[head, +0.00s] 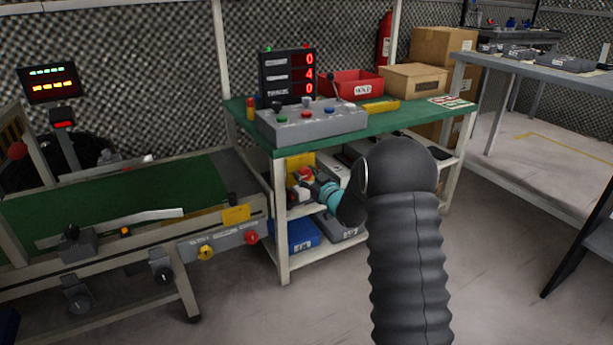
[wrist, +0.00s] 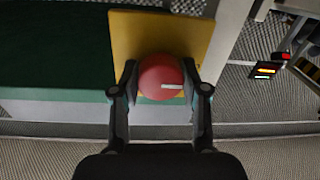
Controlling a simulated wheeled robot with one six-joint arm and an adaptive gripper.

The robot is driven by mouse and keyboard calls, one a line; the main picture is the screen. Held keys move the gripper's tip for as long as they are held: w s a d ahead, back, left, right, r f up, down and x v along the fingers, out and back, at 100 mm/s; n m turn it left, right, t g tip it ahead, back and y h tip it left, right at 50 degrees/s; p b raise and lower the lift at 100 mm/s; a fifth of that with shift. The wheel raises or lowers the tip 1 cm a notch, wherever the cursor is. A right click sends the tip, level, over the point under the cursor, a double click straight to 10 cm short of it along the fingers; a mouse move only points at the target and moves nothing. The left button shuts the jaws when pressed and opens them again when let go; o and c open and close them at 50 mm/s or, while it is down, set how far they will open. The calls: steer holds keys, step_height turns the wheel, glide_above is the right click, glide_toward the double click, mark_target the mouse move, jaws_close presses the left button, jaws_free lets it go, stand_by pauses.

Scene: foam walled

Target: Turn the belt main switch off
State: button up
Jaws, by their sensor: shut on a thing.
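The switch is a red round knob (wrist: 160,78) with a white line, set on a yellow plate (wrist: 188,35) in the wrist view. The white line lies sideways, from the middle to the right edge. My gripper (wrist: 160,70) has one finger on each side of the knob and is shut on it. In the head view, the red knob (head: 306,174) and yellow plate (head: 300,160) show below the green-topped bench, at its left end. My gripper (head: 300,190) is there too, partly hidden by my arm.
The green-topped bench (head: 420,113) carries a button box (head: 312,124), a display (head: 287,75) and a red bin (head: 352,84). The conveyor (head: 110,205) stands at left, with other knobs on its side. Grey floor is clear at lower right.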

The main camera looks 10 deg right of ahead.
steer(key=shift+m, duration=0.4)
steer(key=m, duration=0.3)
steer(key=shift+m, duration=0.4)
steer(key=m, duration=0.4)
steer(key=shift+m, duration=0.4)
steer(key=m, duration=0.4)
steer(key=shift+m+t, duration=0.3)
steer(key=shift+t, duration=0.1)
steer(key=m, duration=0.4)
steer(key=shift+h, duration=0.3)
steer(key=shift+m, duration=0.4)
steer(key=o, duration=1.1)
steer(key=shift+o, duration=0.2)
